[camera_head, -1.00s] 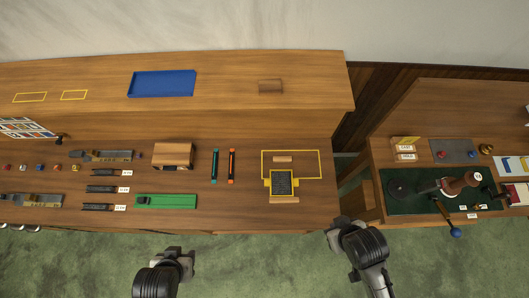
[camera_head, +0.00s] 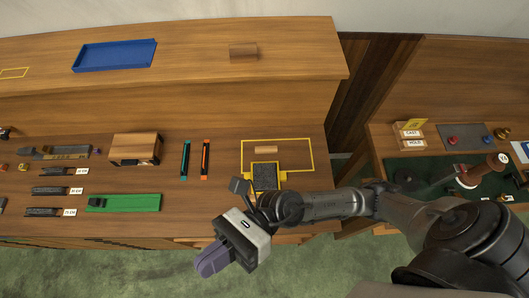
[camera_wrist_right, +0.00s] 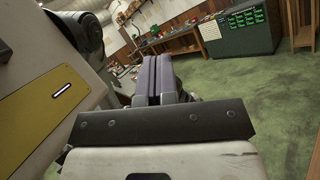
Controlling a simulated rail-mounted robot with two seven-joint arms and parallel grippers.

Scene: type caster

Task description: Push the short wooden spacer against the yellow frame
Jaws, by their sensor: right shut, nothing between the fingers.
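A short wooden spacer (camera_head: 266,150) lies on the workbench inside a large thin yellow outline (camera_head: 313,155). Just in front of it is a small yellow frame (camera_head: 254,164) around a dark textured plate (camera_head: 266,178). A gap shows between spacer and frame. The front of the frame is hidden by my right arm. My right gripper (camera_head: 208,264), with purple fingers, is shut and empty. It is over the bench's front edge, left of and in front of the frame, pointing away from it. Its shut fingers also show in the right wrist view (camera_wrist_right: 152,75). My left gripper is out of view.
Left of the outline lie a teal stick (camera_head: 185,160) and an orange one (camera_head: 205,160), a wooden box (camera_head: 135,148) and a green tray (camera_head: 135,203). A wooden block (camera_head: 243,51) and blue tray (camera_head: 115,56) sit on the raised shelf.

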